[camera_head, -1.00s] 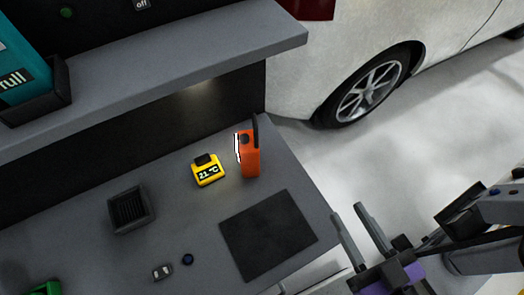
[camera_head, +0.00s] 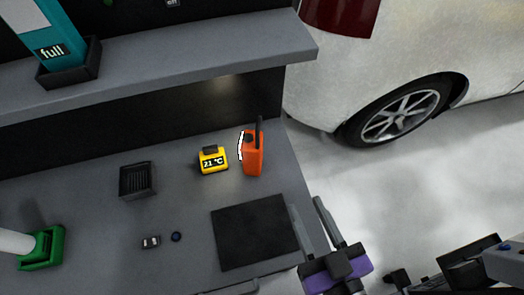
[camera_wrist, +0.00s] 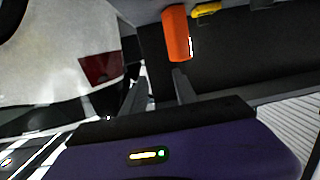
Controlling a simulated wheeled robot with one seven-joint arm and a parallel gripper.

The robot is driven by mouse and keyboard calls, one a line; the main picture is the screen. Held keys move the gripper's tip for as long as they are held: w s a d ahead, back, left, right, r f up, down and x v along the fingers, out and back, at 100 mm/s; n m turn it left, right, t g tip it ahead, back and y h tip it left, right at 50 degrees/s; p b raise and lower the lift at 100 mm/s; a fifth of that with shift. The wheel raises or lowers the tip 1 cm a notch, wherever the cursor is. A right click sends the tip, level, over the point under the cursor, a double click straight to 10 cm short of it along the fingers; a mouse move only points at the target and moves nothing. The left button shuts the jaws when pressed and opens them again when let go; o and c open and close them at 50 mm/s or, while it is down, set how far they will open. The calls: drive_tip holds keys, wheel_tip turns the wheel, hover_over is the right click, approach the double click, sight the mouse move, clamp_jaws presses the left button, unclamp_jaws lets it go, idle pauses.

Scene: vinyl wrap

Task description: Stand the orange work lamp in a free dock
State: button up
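The orange work lamp (camera_head: 254,158) stands upright on the grey bench, with a white strip on its left side and a dark piece rising from its top. It also shows in the wrist view (camera_wrist: 176,36), beyond my fingertips. My gripper (camera_head: 311,212) is open and empty near the bench's right edge, apart from the lamp and to its lower right. In the wrist view its two fingers (camera_wrist: 159,86) are spread. A black, box-like dock (camera_head: 137,181) on the bench looks empty. The shelf dock (camera_head: 66,70) holds a teal container (camera_head: 46,32) marked "full".
A yellow 21 °C meter (camera_head: 213,160) stands just left of the lamp. A black mat (camera_head: 255,234) lies in front. A green holder (camera_head: 42,250) with a white item is at lower left. Small items lie between. The shelf (camera_head: 190,60) overhangs the bench's back; a car (camera_head: 400,60) stands beyond.

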drive_tip(key=p, duration=0.1)
approach(259, 119)
wheel_tip(259, 119, down, 3)
drive_tip(key=a, duration=0.2)
drive_tip(key=w+a+r+m+g+h+p, duration=0.1)
drive_tip(key=w+a+r+m+h, duration=0.2)
drive_tip(key=w, duration=0.1)
drive_tip(key=shift+w+d+f+m+g+h+p, duration=0.15)
drive_tip(key=shift+w+d+f+m+h+p, duration=0.35)
drive_tip(key=shift+w, duration=0.75)
drive_tip(key=shift+w+d+f+m+g+h+p, duration=0.1)
drive_tip(key=shift+w+d+f+m+h+p, duration=0.2)
drive_tip(key=shift+w+f+m, duration=0.65)
drive_tip(key=shift+w+d+f+m+g+h+p, duration=0.2)
drive_tip(key=shift+w+m+h+p, duration=0.3)
drive_tip(key=shift+w, duration=1)
clamp_jaws()
drive_tip(key=shift+r, duration=0.15)
